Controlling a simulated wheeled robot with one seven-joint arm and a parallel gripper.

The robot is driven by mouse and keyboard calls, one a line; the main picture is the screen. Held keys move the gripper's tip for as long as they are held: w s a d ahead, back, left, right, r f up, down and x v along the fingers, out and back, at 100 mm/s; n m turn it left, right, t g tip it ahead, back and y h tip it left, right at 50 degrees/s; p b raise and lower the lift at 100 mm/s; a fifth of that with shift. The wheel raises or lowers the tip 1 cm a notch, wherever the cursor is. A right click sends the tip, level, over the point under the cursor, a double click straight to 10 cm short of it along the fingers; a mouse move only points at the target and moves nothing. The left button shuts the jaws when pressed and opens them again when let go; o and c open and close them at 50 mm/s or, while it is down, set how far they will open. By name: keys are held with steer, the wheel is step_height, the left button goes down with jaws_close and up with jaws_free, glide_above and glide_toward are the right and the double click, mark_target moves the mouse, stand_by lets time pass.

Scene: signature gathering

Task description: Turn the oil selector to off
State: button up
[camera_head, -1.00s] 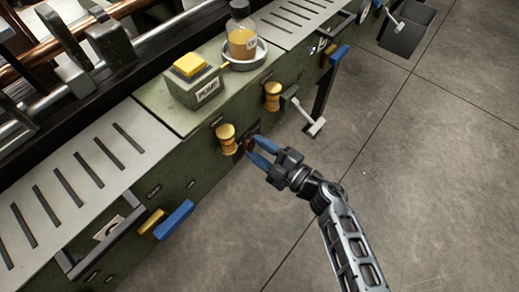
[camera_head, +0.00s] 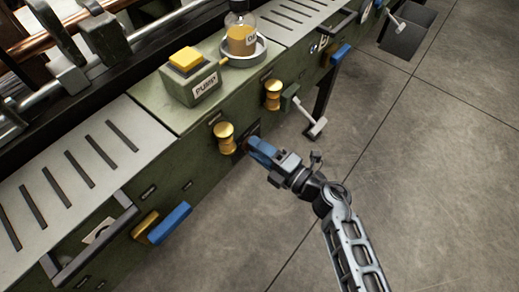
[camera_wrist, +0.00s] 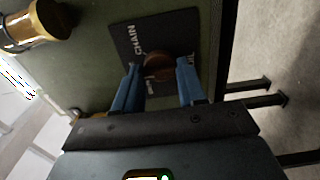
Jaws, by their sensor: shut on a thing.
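The oil selector is a small round brown knob (camera_wrist: 157,65) on a dark plate (camera_wrist: 126,42) with white lettering, where "CHAIN" can be read. Other lettering is partly hidden by my fingers. The plate is on the green front panel of the machine. My gripper (camera_head: 250,145) reaches the panel from the right. In the wrist view, my gripper's blue fingers (camera_wrist: 159,72) stand on either side of the knob and are shut on it. In the head view the knob is mostly hidden behind the fingers. I cannot read which setting the knob points to.
Brass handles (camera_head: 225,138) and (camera_head: 272,95) stick out on either side of the selector. A grey crank lever (camera_head: 315,127) juts out to the right. A yellow-topped pump box (camera_head: 190,78) and an oil bottle (camera_head: 241,40) stand above. The floor at right is clear.

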stand_by(0.3)
steer(key=o, duration=1.1)
steer(key=shift+c, duration=0.2)
steer(key=v, duration=0.8)
steer(key=s+d+r+m+t+h, duration=0.1)
steer(key=s+d+r+m+h, duration=0.3)
steer(key=s+m, duration=0.5)
steer(key=s+d+r+m+t+h, duration=0.1)
steer(key=s+d+r+m+h, duration=0.4)
steer(key=s+m, duration=0.5)
steer(key=s+d+r+m+t+h, duration=0.1)
steer(key=s+d+r+m+h, duration=0.4)
steer(key=s, duration=0.8)
step_height(320, 180, up, 3)
steer(key=d+m, duration=0.2)
steer(key=m, duration=0.2)
steer(key=shift+s+t, duration=0.15)
steer(key=shift+t, duration=0.25)
